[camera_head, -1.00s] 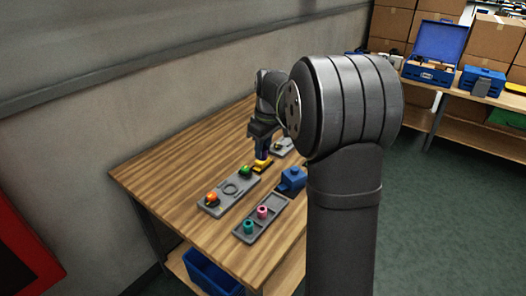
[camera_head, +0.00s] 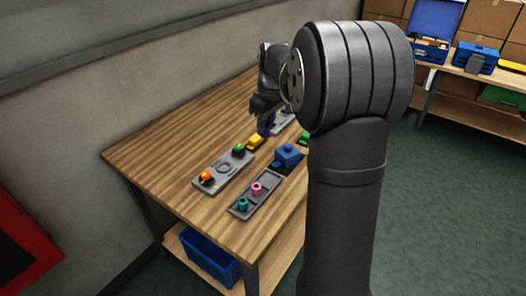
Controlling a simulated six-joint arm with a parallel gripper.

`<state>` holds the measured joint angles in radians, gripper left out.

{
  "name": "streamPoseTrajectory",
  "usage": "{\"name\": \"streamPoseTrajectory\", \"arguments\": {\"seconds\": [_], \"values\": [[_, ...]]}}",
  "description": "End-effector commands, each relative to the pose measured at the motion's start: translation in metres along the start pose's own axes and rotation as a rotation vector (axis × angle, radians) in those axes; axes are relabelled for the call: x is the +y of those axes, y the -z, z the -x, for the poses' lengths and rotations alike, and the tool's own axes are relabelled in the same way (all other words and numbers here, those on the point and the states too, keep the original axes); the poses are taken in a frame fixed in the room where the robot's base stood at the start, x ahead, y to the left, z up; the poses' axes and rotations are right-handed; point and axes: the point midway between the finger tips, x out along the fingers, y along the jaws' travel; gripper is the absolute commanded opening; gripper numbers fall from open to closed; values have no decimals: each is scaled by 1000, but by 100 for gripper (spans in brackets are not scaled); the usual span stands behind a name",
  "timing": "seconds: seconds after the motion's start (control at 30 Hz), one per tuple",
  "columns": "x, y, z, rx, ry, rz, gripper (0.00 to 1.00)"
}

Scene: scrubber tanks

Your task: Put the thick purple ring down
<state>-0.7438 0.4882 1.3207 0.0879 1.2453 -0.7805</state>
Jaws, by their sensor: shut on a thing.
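My gripper (camera_head: 265,127) is over the far part of the wooden table, seen small and from behind my own arm. It is shut on a dark purple piece (camera_head: 266,131), the thick purple ring as far as I can tell. Its shape is mostly hidden by the fingers. The gripper is just beyond a yellow piece (camera_head: 256,142) and left of a grey tray (camera_head: 283,123). I cannot tell whether the ring touches the table.
A grey plate (camera_head: 222,173) holds an orange piece (camera_head: 207,177) and a green one (camera_head: 238,150). A dark tray (camera_head: 255,195) holds teal and pink rings. A blue block (camera_head: 287,157) stands nearby. Another green piece (camera_head: 304,138) is partly behind my arm. The table's left side (camera_head: 160,155) is clear.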

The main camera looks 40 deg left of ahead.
Motion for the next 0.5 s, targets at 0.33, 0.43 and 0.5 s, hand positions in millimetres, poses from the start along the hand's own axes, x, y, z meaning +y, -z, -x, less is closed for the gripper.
{"name": "streamPoseTrajectory", "arguments": {"seconds": [0.33,0.43,0.5], "values": [[23,-119,-42,-1,-32,-269,0],[23,-134,-48,-1,-37,-305,0],[22,-135,-53,-1,-37,-317,0]]}}
